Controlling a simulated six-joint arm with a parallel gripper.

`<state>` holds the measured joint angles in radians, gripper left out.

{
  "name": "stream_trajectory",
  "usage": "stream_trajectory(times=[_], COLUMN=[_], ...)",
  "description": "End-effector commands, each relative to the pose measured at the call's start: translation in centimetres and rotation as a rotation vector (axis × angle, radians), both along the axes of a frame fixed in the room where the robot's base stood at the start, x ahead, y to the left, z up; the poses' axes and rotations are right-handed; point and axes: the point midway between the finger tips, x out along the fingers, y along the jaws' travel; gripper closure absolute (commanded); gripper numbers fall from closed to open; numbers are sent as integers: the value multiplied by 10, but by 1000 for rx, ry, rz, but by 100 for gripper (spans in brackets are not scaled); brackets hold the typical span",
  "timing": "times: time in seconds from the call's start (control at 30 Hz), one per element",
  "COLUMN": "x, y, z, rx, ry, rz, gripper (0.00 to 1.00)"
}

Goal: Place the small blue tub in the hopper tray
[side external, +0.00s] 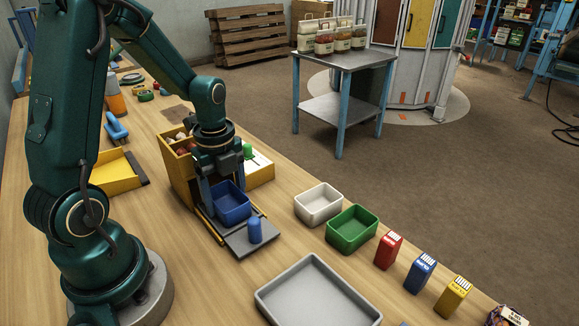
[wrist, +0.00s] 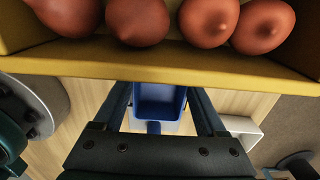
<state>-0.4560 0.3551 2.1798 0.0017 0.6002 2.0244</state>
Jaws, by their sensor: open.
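The small blue tub (side external: 232,205) sits upright at the front of the yellow hopper (side external: 178,178), seemingly on its low tray. The tray's grey plate (side external: 240,244) juts out towards the camera, with a blue cylinder (side external: 254,230) standing on it. My gripper (side external: 224,188) points down over the tub with its fingers apart. In the wrist view, the tub (wrist: 158,100) shows between the two open fingers (wrist: 160,98). I cannot tell whether either finger touches it. The fingers partly hide the tub's back and sides.
Several reddish-brown rounded things (wrist: 210,20) fill the hopper close to my wrist. A white tub (side external: 318,204), a green tub (side external: 352,229) and a large grey tray (side external: 316,294) lie to the right. Red, blue and yellow boxes (side external: 388,250) line the table edge.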

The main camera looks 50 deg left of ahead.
Motion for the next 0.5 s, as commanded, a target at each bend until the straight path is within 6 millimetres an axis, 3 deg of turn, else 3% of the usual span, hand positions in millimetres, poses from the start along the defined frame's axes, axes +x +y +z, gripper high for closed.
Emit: stream_trajectory(times=[0.5], x=[0], y=[0], z=[94], rx=[-1], ry=[-1], rz=[-2], gripper=[0])
